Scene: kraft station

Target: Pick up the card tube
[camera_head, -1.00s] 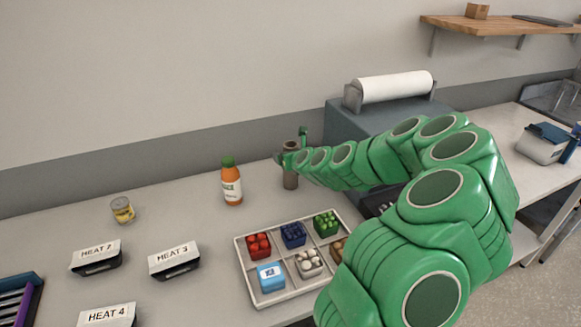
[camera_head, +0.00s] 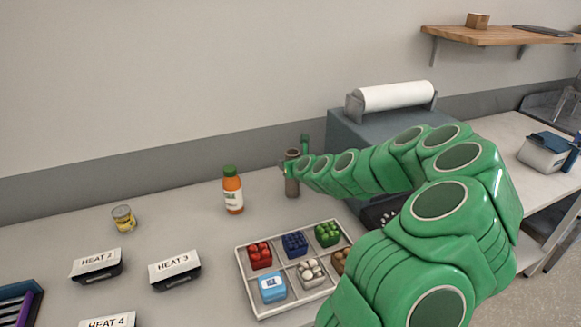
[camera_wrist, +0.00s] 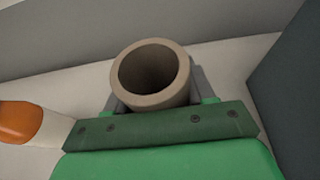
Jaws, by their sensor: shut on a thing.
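The card tube (camera_head: 292,186) is a brown-grey hollow cylinder. It stands upright on the counter near the back wall, to the right of the orange bottle. In the wrist view its open round top (camera_wrist: 152,78) faces the camera.
An orange bottle (camera_head: 232,193) stands left of the tube, also in the wrist view (camera_wrist: 18,121). A compartment tray (camera_head: 246,275) of coloured containers lies in front. A blue-grey box (camera_head: 345,135) with a white roll (camera_head: 397,95) stands right.

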